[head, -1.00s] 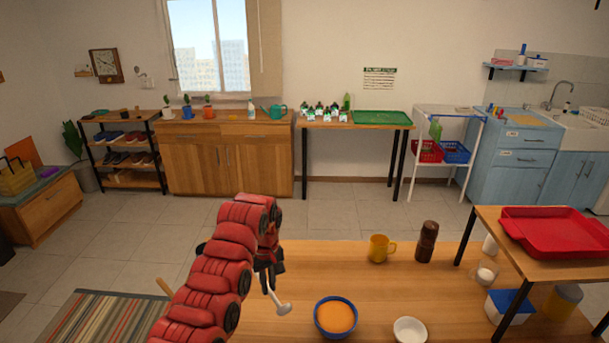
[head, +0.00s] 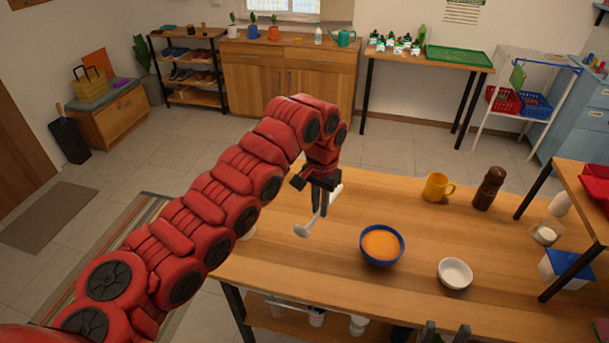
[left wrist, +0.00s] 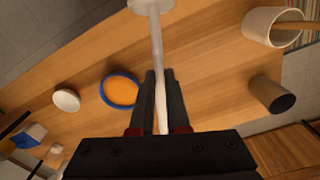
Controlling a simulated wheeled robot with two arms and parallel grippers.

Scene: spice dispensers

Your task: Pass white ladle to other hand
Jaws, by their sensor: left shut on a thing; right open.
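The white ladle (head: 303,230) is held above the wooden table, tilted, with its round head down to the left. My left gripper (head: 319,208) is shut on its handle. In the left wrist view the thin handle of the ladle (left wrist: 158,45) runs up from between the fingers of my left gripper (left wrist: 159,80) to the head at the top edge. My right gripper (head: 445,331) shows only as two dark fingertips, apart and empty, at the bottom edge of the head view. It is well below and right of the ladle.
On the table (head: 310,270) stand a blue bowl of orange powder (head: 382,246), a white bowl (head: 455,273), a yellow mug (head: 437,187) and a brown grinder (head: 488,188). A raised shelf (head: 572,262) stands at the right. The left wrist view shows a pale pot (left wrist: 262,27) and a dark cylinder (left wrist: 271,94).

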